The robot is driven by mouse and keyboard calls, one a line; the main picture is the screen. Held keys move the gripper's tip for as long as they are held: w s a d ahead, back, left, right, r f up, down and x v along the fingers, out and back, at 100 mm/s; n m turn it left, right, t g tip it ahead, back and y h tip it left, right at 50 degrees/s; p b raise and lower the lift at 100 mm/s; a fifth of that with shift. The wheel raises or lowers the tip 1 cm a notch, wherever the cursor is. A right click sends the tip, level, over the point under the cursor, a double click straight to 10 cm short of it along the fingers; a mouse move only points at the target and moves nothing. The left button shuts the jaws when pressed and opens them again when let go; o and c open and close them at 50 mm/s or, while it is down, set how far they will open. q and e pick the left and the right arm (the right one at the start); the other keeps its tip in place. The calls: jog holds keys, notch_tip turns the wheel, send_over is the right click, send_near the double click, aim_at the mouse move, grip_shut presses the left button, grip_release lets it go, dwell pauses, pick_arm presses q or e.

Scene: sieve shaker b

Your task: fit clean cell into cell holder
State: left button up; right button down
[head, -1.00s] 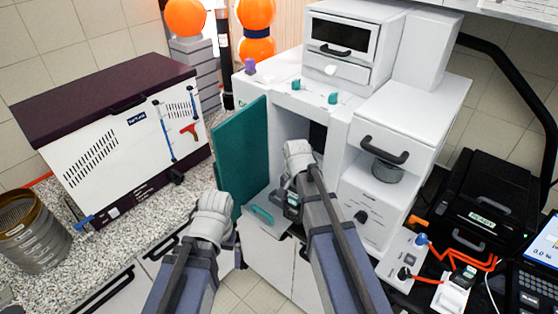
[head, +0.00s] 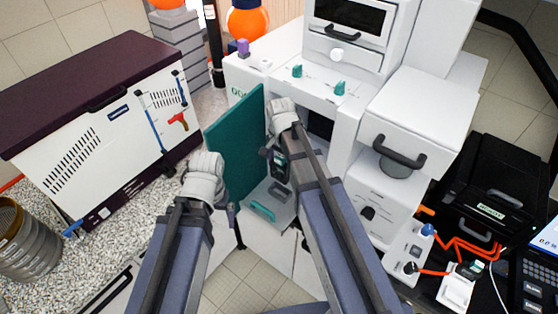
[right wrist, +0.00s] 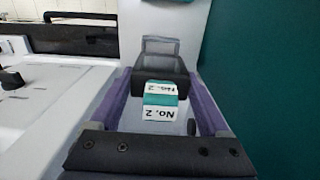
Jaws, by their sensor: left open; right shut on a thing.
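My right gripper (head: 279,166) is in front of the open green door of the white instrument. In the right wrist view, its purple fingers (right wrist: 160,112) are shut on a cell (right wrist: 160,90) with a black block, a white and teal "No. 2" label and a clear grey end. In the head view the cell is small and mostly hidden by the gripper. Below it is a grey shelf (head: 287,215) with a teal handle. I cannot clearly make out the cell holder. My left gripper (head: 231,214) is open, at the left of the door's lower edge, partly hidden by its wrist.
The green door (head: 234,140) stands open close to both grippers. The white instrument (head: 410,110) rises behind and to the right. A white and maroon box (head: 110,130) and stacked sieves (head: 28,245) stand on the speckled counter at left. A black case (head: 500,190) stands at right.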

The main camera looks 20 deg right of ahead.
aim_at(280, 176)
jog(key=shift+s, duration=0.1)
jog(key=shift+w+f, duration=0.25)
jog(key=shift+s+f+b, duration=0.15)
jog(key=shift+f+b, duration=0.65)
jog(key=shift+b, duration=0.25)
notch_tip(280, 176, down, 4)
jog(key=b, duration=0.3)
jog(key=shift+r+b, duration=0.1)
jog(key=shift+b, duration=0.25)
jog(key=shift+f+b, duration=2.2)
jog(key=shift+b, duration=0.05)
grip_release()
